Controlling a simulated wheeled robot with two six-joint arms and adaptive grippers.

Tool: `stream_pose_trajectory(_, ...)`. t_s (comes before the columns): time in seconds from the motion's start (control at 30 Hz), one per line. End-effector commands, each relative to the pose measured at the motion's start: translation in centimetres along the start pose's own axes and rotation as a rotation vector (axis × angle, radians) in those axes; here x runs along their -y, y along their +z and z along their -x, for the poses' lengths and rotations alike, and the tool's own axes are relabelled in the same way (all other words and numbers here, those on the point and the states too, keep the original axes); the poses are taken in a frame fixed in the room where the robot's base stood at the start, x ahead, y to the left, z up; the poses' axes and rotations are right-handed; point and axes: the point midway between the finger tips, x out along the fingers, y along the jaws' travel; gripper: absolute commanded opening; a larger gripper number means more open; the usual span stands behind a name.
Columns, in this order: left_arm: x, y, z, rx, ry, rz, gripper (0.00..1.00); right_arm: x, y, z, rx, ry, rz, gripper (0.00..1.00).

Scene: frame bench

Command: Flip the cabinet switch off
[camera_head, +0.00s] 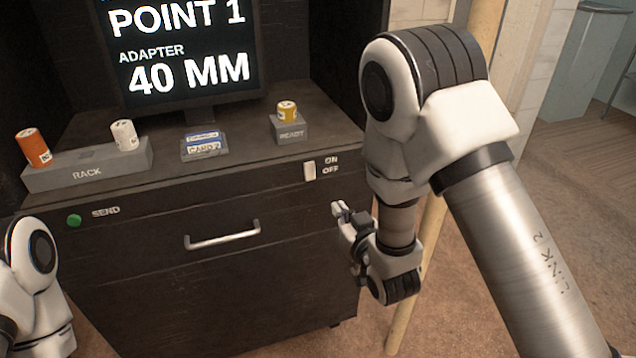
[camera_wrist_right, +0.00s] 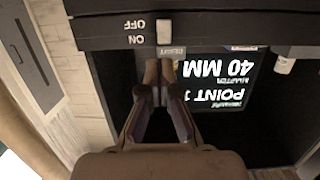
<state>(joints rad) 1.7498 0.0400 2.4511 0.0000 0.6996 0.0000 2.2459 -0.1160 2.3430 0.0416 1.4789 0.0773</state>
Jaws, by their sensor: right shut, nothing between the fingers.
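The white cabinet switch (camera_head: 309,171) is on the front of the dark cabinet (camera_head: 130,260), near its top right edge, beside the words ON above and OFF below. My right gripper (camera_head: 338,208) is below and to the right of the switch, shut and empty, apart from it in the head view. In the right wrist view, which is upside down, the switch (camera_wrist_right: 163,32) is just beyond the fingertips (camera_wrist_right: 159,64). I cannot tell the switch's exact position. My left arm shows at the lower left; its gripper is out of view.
A card holder (camera_head: 205,147) and a READY block (camera_head: 289,129) with a yellow piece (camera_head: 287,110) stand on top. A drawer handle (camera_head: 222,235) and green SEND button (camera_head: 74,220) are on the front.

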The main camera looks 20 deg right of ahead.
Motion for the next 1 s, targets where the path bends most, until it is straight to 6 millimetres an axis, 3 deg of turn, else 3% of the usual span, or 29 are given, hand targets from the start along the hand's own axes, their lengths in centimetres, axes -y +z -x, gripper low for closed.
stream_pose_trajectory(0.17,0.0,-0.1,0.1,-0.002,0.0,0.0,0.76,0.0,0.1,-0.1,0.002,0.0,-0.001,0.0)
stream_pose_trajectory(0.33,0.0,-0.1,0.6,-0.002,0.0,0.0,0.76,0.0,-0.1,-1.7,0.001,0.0,-0.002,0.0)
stream_pose_trajectory(0.8,0.0,-0.1,3.0,-0.002,0.0,0.0,0.76,0.0,-0.1,-11.5,0.002,0.0,-0.001,0.0)
stream_pose_trajectory(1.0,0.0,-0.1,3.4,-0.002,0.0,0.0,0.76,0.0,0.1,-13.8,0.003,0.0,0.0,0.0)
